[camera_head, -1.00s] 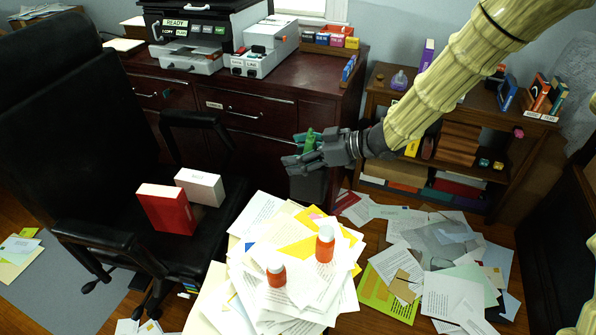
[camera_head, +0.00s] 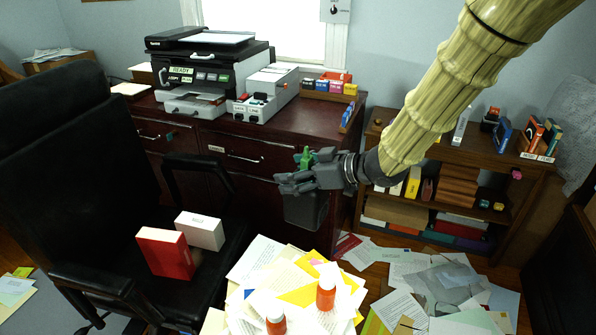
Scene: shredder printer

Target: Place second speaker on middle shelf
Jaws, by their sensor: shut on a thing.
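My gripper (camera_head: 308,178) is in the middle of the head view, in front of the desk's right end. Its fingers are shut on a dark grey box-like thing (camera_head: 305,209), which hangs just below them and looks like the speaker. Details on it are too dim to read. A small green piece (camera_head: 306,158) stands up at the fingers; I cannot tell what it is. The wooden shelf unit (camera_head: 520,213) is to the right. Its middle shelf bears upright books (camera_head: 412,183), a brown stack (camera_head: 458,186) and small coloured items. My arm hides part of this unit. I cannot make out another speaker.
The desk (camera_head: 231,148) bears a printer (camera_head: 205,75) and a white device (camera_head: 265,97). A black chair (camera_head: 85,170) with a red box (camera_head: 165,253) and a white box (camera_head: 200,230) stands left. Papers (camera_head: 440,285) and orange bottles (camera_head: 326,293) are in front.

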